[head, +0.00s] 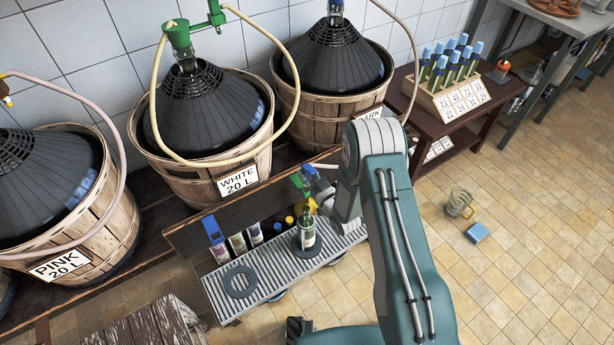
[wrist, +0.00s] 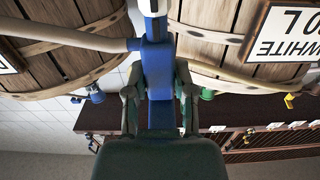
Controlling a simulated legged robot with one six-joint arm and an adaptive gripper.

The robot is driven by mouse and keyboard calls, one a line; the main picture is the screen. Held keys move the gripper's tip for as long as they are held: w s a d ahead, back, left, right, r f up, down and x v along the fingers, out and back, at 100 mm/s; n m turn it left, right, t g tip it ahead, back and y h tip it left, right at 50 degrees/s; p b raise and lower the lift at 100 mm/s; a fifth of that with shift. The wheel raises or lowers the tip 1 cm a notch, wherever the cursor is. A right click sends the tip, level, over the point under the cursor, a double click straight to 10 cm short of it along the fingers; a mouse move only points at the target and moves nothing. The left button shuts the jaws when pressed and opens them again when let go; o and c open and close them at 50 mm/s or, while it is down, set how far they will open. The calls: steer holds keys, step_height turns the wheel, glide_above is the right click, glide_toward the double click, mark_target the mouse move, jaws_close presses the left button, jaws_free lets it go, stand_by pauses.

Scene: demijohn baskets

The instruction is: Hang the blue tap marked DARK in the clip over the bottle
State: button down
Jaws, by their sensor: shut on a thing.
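In the wrist view my gripper (wrist: 158,88) is shut on the blue tap (wrist: 157,64), which stands between its fingers. A pale hose (wrist: 75,38) runs to the tap from the left. In the head view my arm hides most of the gripper and the held tap. The dark green bottle (head: 307,232) stands upright on the slatted tray (head: 318,262), just below and left of my wrist. A green piece (head: 300,184) shows above the bottle by the wooden board. I cannot make out the clip, and the DARK mark on the tap is not readable.
Demijohns in baskets marked WHITE (head: 238,181) and PINK (head: 60,264) stand along the wall; the DARK basket (head: 316,112) is partly behind my arm. A jug (head: 459,203) and blue sponge (head: 477,232) lie on the floor.

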mark_target(309, 168)
steer(key=shift+r, duration=2)
steer(key=s+d+r+m+t+h, duration=0.1)
steer(key=s+d+r+m+h, duration=0.1)
steer(key=d+h, duration=0.3)
steer(key=s+d+r+m+t+h, duration=0.2)
steer(key=s+d+m+h, duration=0.2)
steer(key=d, duration=0.7)
steer(key=shift+s+d+m+h, duration=0.4)
steer(key=shift+s+h, duration=0.1)
steer(key=shift+s, duration=0.15)
